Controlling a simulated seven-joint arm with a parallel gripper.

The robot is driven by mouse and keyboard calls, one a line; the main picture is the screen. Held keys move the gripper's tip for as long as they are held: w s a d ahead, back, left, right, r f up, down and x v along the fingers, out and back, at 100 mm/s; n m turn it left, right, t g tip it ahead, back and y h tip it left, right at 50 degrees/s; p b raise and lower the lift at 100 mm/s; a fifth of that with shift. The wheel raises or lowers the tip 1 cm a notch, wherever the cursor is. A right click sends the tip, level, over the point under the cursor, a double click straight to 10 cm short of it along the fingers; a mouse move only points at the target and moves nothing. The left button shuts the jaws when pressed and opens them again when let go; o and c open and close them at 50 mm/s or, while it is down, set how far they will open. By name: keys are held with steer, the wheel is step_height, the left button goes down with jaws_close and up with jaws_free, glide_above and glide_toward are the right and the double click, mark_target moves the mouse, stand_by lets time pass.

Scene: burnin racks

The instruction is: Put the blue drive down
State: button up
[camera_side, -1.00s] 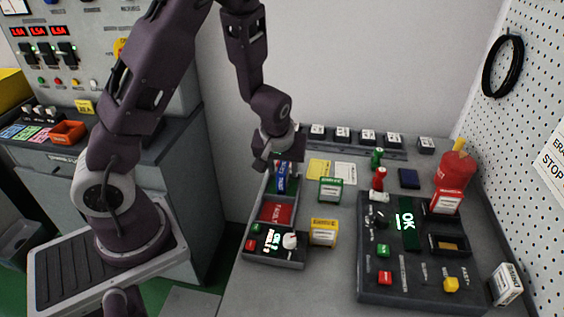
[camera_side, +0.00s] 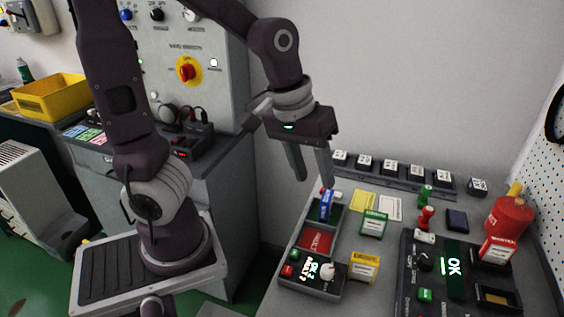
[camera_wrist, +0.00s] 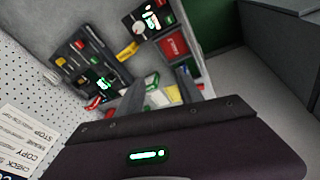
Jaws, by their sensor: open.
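The blue drive (camera_side: 326,204) stands upright in the rear, green-lined compartment of the dark tray at the left of the bench. My gripper (camera_side: 312,180) is open and empty, with its fingers pointing down just above and slightly left of the blue drive, apart from it. In the wrist view my two fingers (camera_wrist: 156,95) reach toward the tray; the blue drive is too small there to tell clearly. The tray's middle compartment is red (camera_side: 318,241), and it also shows in the wrist view (camera_wrist: 173,46).
A control panel in front of that compartment has a white knob (camera_side: 327,271). Yellow (camera_side: 364,267) and green (camera_side: 373,224) boxes stand right of the tray. A dark tester reading OK (camera_side: 455,264) and a red canister (camera_side: 508,222) are further right. A row of labelled blocks lines the back.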

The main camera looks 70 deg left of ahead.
steer(key=s+d+r+m+t, duration=0.2)
steer(key=s+r+m, duration=0.3)
steer(key=s, duration=0.6)
steer(key=shift+r+m+t+y, duration=0.3)
steer(key=shift+r+m+y, duration=0.1)
steer(key=shift+r, duration=0.3)
